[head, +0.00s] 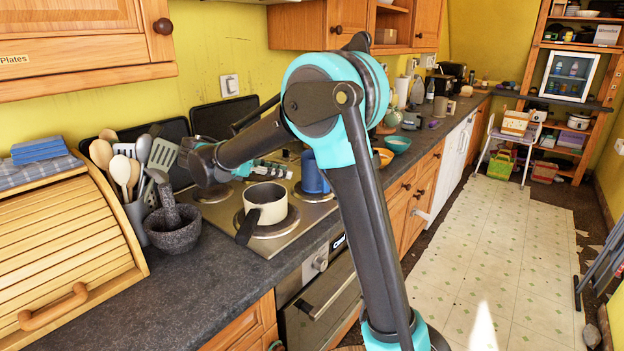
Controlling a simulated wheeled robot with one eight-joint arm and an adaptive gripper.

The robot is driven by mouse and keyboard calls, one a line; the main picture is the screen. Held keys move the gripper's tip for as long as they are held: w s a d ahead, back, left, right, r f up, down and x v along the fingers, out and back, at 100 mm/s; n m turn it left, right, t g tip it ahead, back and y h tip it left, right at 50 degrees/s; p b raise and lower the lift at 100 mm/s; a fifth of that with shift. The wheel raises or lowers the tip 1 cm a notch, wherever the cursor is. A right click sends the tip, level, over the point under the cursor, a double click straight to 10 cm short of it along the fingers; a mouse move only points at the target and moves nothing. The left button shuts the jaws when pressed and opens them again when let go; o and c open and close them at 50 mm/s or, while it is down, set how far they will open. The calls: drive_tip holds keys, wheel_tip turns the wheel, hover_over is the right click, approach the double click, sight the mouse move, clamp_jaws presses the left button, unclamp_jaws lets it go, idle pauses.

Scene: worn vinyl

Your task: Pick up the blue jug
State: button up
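The blue jug (313,176) stands on the stove behind my arm's elbow, to the right of a cream saucepan (266,201). My arm covers its right side, so its handle and spout cannot be made out. My arm reaches over the stove, and its wrist is above the hob's left part. My gripper (275,169) is small and partly confused with the stove behind it. It seems to point right, toward the jug, with a gap between them. I cannot tell whether its fingers are open or shut.
The saucepan's dark handle points toward the front left. A stone mortar with pestle (173,230), a utensil pot (138,215) and a wooden bread bin (70,255) stand on the left counter. A teal bowl (397,144) is farther right. The floor at right is mostly clear.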

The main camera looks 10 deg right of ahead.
drive_tip(key=shift+x, duration=8.5)
drive_tip(key=shift+w+r, duration=0.2)
drive_tip(key=shift+c, duration=0.6)
clamp_jaws()
